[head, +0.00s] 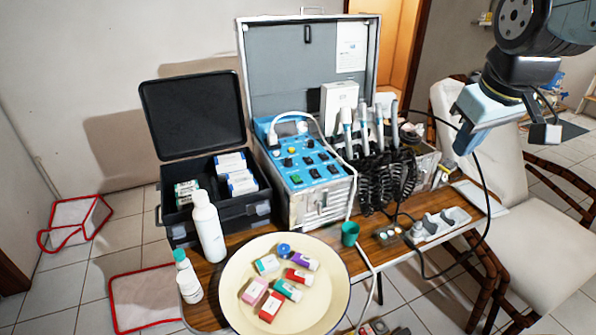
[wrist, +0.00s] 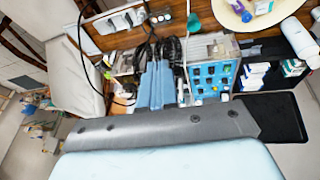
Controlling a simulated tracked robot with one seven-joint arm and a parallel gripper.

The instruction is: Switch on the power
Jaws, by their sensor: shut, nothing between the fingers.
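The portable dental unit stands on the table, its blue control panel (head: 304,160) facing up with knobs, several dark switches and a green switch (head: 297,180) at its lower left. The panel also shows upside down in the wrist view (wrist: 210,78). A white power strip (head: 440,222) lies at the table's right end and also shows in the wrist view (wrist: 112,20). My gripper (head: 464,143) is in the air to the right of the unit, above the chair side, pointing down. In the wrist view its blue fingers (wrist: 157,82) are together and empty. Switch positions are too small to read.
A black open case (head: 220,205) with boxes and a white bottle (head: 208,228) are left of the unit. A cream tray (head: 240,300) holds small boxes in front. Handpieces with coiled black cords (head: 385,180), a green cup (head: 349,234) and loose cables are nearby. A white chair (head: 540,230) stands right.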

